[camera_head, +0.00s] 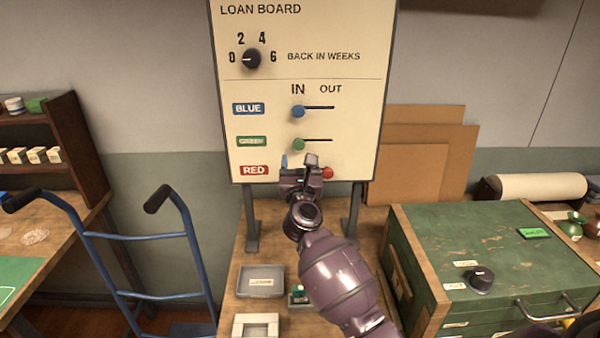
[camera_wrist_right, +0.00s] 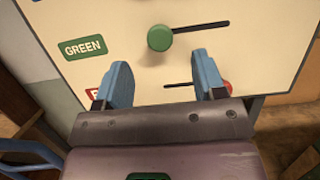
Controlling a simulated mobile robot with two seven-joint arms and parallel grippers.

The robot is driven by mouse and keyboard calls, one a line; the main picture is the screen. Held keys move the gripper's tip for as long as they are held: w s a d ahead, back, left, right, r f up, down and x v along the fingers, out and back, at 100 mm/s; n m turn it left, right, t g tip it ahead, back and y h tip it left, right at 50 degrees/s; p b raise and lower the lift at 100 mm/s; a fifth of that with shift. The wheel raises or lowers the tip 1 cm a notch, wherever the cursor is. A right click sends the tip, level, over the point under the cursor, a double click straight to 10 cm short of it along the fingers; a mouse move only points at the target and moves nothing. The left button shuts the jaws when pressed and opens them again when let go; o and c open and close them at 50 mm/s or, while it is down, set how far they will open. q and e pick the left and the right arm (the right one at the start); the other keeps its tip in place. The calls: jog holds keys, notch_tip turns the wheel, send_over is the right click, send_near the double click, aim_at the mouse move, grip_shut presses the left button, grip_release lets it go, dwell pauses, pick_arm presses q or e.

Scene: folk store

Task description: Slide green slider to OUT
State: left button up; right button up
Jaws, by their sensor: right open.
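The loan board (camera_head: 340,68) stands upright with IN and OUT columns. The green slider (camera_head: 298,144) is a round green knob at the left, IN end of its slot, and it also shows in the right wrist view (camera_wrist_right: 160,38). My right gripper (camera_head: 298,162) is in front of the board, just below the green slider. In the right wrist view its two blue fingers (camera_wrist_right: 160,80) are apart with nothing between them, and the knob lies beyond their tips. My left gripper is in neither view.
The blue slider (camera_head: 298,111) sits at IN above. The red slider (camera_head: 327,172) sits at the right end, close beside my right gripper. A grey tray (camera_head: 243,283) lies on the table below. A green chest (camera_head: 480,235) stands right, a blue hand truck (camera_head: 140,237) left.

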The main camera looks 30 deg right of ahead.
aim_at(299, 146)
jog(key=shift+b+x, duration=0.4)
jog(key=shift+x, duration=2.45)
jog(key=shift+c, duration=0.3)
jog(key=c, duration=0.7)
